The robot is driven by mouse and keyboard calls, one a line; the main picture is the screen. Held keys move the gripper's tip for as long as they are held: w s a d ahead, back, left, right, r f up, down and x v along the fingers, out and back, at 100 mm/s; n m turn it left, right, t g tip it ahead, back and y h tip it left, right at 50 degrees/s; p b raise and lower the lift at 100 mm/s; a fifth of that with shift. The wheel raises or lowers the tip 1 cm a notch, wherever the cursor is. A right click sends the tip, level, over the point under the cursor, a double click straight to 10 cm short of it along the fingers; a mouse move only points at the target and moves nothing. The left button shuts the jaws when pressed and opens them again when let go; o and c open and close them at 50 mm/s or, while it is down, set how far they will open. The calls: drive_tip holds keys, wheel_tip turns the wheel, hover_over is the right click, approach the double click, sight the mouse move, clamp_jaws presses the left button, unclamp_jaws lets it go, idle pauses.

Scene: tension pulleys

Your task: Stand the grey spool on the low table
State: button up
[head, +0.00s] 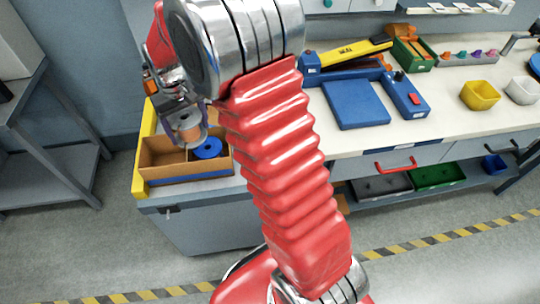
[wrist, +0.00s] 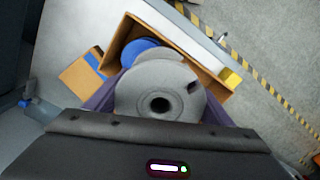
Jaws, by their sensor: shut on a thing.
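The grey spool (wrist: 135,92) is between the two fingers of my gripper (wrist: 160,101) in the wrist view, its round flange and dark centre hole facing the camera. In the head view, my gripper (head: 183,121) is shut on the spool (head: 190,134), above the cardboard box (head: 182,180) at the workbench's left end. The spool's far side is hidden. A grey metal table (head: 22,82) with a lower shelf stands at the left edge; I cannot tell for sure that it is the low table.
A blue spool (head: 207,148) lies in the box, which has dividers. Open floor (head: 110,235) lies between the bench and the grey table.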

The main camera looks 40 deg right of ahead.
drive_tip(key=shift+d, duration=0.2)
drive_tip(key=shift+d, duration=0.45)
drive_tip(key=s+d+f+m, duration=0.2)
drive_tip(key=s+d+m, duration=0.1)
drive_tip(key=d, duration=0.4)
drive_tip(key=s+d+f+m, duration=0.3)
drive_tip(key=d+m, duration=0.3)
drive_tip(key=d, duration=0.1)
drive_tip(key=s+d+f+m, duration=0.2)
drive_tip(key=s+d+m, duration=0.2)
drive_tip(key=d, duration=0.3)
drive_tip(key=shift+d+f+m, duration=0.15)
drive_tip(key=shift+d+m, duration=0.25)
drive_tip(key=shift+m, duration=0.2)
drive_tip(key=shift+f, duration=3.15)
